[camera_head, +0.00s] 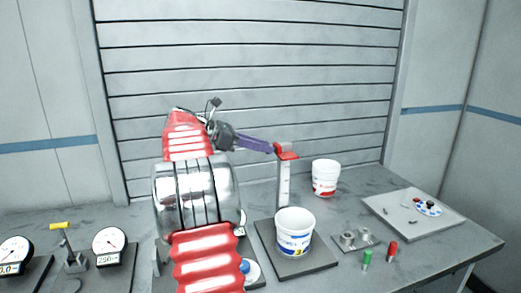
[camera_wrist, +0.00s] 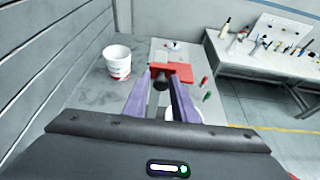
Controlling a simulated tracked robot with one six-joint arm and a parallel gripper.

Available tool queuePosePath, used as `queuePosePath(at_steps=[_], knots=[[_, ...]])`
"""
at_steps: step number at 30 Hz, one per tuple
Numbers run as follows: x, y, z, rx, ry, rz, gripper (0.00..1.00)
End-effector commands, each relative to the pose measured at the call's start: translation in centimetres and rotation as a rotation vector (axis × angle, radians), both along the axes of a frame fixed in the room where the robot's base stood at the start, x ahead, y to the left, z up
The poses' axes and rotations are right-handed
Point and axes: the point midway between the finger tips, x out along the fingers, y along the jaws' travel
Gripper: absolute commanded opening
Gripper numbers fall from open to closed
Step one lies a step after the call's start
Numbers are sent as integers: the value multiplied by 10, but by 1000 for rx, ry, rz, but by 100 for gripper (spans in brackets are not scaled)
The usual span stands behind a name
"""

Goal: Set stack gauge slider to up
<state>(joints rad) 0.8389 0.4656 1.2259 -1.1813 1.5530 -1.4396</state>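The stack gauge is an upright pale post (camera_head: 284,185) on the table, right of my arm in the head view. Its red slider (camera_head: 286,153) is near the top of the post. In the wrist view the red slider (camera_wrist: 172,70) lies just beyond the fingertips, with a dark round knob (camera_wrist: 160,84) facing me. My gripper (camera_head: 270,147) has purple fingers that reach the slider from the left. In the wrist view my gripper (camera_wrist: 160,80) has one finger on each side of the knob. Whether the fingers press on it is not clear.
A white bucket (camera_head: 295,232) stands on a dark plate in front of the post, another bucket (camera_head: 325,178) behind right. Red (camera_head: 392,250) and green (camera_head: 367,259) cylinders and a tray (camera_head: 400,222) are to the right. Dial gauges (camera_head: 109,246) stand left; a slatted wall (camera_head: 300,75) is behind.

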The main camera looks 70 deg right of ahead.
Motion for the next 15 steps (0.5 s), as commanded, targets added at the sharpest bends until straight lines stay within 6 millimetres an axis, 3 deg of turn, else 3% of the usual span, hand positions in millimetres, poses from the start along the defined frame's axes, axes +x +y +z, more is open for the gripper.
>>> queuePosePath(at_steps=[6,15], knots=[[0,1,-1,4,0,-2,37],[2,3,-2,7,2,-2,37]])
